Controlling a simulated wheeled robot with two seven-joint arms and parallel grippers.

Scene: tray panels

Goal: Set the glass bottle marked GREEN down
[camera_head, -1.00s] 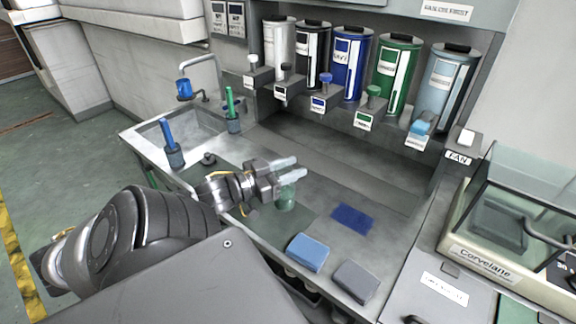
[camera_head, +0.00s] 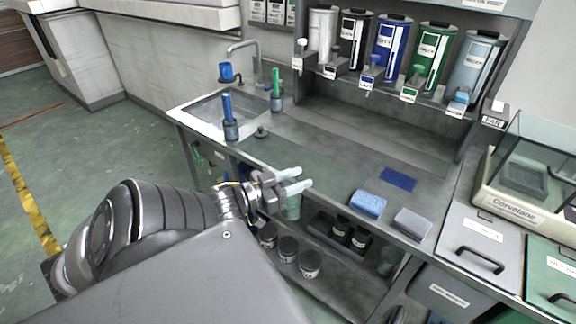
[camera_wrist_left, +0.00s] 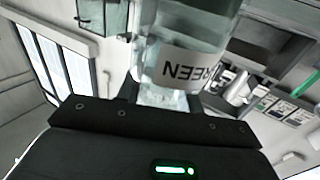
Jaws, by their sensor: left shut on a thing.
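My left gripper (camera_head: 296,182) is shut on the glass bottle marked GREEN (camera_head: 292,208). In the head view the bottle is a small, pale green, see-through body below the fingers, partly hidden by them. It shows against the counter's front edge, with the open shelf below behind it. I see no contact under it. In the left wrist view the bottle (camera_wrist_left: 192,62) fills the middle, clear glass with a white label that reads GREEN upside down. My right gripper is not in view.
A grey counter (camera_head: 330,165) has free room in its middle. A blue sponge (camera_head: 368,204), a grey block (camera_head: 412,223) and a dark blue cloth (camera_head: 398,179) lie at its right. Jars (camera_head: 288,248) stand on the shelf below. Coloured dispensers (camera_head: 390,48) line the back.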

